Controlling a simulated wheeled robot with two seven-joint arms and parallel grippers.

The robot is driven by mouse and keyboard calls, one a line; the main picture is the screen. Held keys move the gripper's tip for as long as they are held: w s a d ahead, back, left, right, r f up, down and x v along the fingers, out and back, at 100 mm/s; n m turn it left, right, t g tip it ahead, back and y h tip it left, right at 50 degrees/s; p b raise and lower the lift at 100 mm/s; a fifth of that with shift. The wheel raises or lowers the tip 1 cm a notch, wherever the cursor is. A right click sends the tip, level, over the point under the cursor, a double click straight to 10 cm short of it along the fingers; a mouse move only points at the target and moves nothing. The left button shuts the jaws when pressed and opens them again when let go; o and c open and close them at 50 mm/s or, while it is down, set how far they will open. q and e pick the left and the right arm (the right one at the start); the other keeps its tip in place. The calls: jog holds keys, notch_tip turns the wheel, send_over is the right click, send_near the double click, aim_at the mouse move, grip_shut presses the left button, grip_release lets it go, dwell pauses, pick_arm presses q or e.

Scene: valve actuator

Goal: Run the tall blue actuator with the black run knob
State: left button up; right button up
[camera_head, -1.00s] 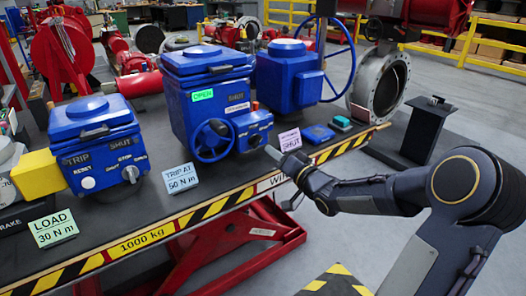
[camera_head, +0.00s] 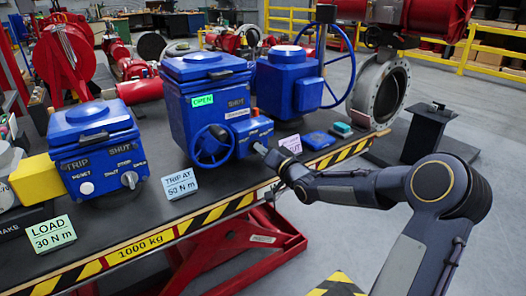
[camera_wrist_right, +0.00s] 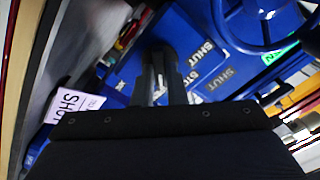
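The tall blue actuator (camera_head: 208,72) stands mid-bench, with a green OPEN window and a blue handwheel (camera_head: 211,146) in front. A small control box (camera_head: 252,130) sits right of the wheel. My right gripper (camera_head: 261,149) is at the front of this box, its fingertips hiding the knob there. In the right wrist view, the two dark fingers (camera_wrist_right: 161,85) lie close together, tips at the black run knob (camera_wrist_right: 158,50); SHUT and partly covered ST lettering show beside it. Dark on dark, I cannot tell whether they grip it. My left gripper is out of view.
A shorter blue actuator (camera_head: 95,140) with its own knob stands left, another blue unit with a large wheel (camera_head: 288,82) right. Cards stand along the bench edge: LOAD 30 N m (camera_head: 50,233), TRIP AT 50 N m (camera_head: 180,184) and a SHUT card (camera_head: 291,144) beside my gripper.

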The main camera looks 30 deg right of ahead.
grip_shut()
jog(key=n+b, duration=0.2)
jog(key=n, duration=0.1)
jog(key=shift+a+f+n+b, duration=0.1)
jog(key=shift+n+b, duration=0.25)
jog(key=shift+n, duration=0.05)
jog(key=shift+n+b, duration=1.5)
jog(key=shift+n, duration=1)
jog(key=o, duration=0.6)
grip_release()
